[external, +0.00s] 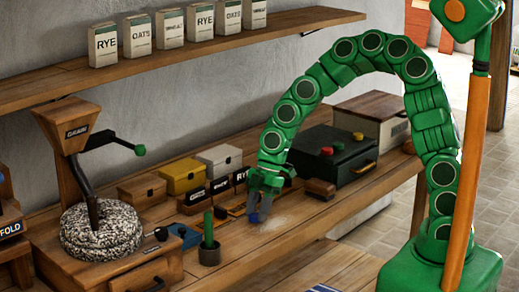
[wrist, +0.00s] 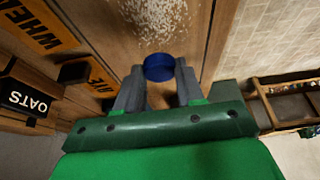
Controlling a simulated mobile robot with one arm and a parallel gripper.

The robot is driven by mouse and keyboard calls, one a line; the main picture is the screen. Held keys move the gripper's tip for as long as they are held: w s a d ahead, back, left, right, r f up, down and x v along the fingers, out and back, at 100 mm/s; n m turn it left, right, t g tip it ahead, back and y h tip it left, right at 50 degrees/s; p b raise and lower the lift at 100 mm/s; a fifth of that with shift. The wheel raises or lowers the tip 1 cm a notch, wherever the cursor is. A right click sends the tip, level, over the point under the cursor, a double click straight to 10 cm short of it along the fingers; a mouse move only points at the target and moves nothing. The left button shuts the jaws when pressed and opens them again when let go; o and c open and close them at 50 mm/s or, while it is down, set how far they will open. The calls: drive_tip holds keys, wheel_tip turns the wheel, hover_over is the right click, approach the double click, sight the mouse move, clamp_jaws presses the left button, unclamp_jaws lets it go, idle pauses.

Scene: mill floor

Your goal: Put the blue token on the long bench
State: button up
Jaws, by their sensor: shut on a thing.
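The blue token (wrist: 159,67) is a round disc between my gripper's two grey fingertips in the wrist view. My gripper (wrist: 160,88) is shut on it. In the external view my green arm arches down from the right, and the gripper (external: 257,208) points down with the blue token (external: 254,218) at its tips. The long wooden bench (external: 292,232) runs along the wall beneath it. The token is low over the bench near its front edge, beside a pale scatter of grain. I cannot tell whether it touches the wood.
A dark cup with a green stick (external: 209,252) stands left of the gripper. A grain mill (external: 98,230) is farther left. Small labelled boxes (external: 219,160) and a dark case with coloured knobs (external: 335,152) stand behind. A shelf (external: 190,62) with cartons hangs above.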

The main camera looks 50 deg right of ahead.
drive_tip(key=shift+w+f, duration=0.15)
drive_tip(key=shift+f, duration=1.55)
drive_tip(key=o, duration=1.1)
drive_tip(key=shift+f, duration=0.15)
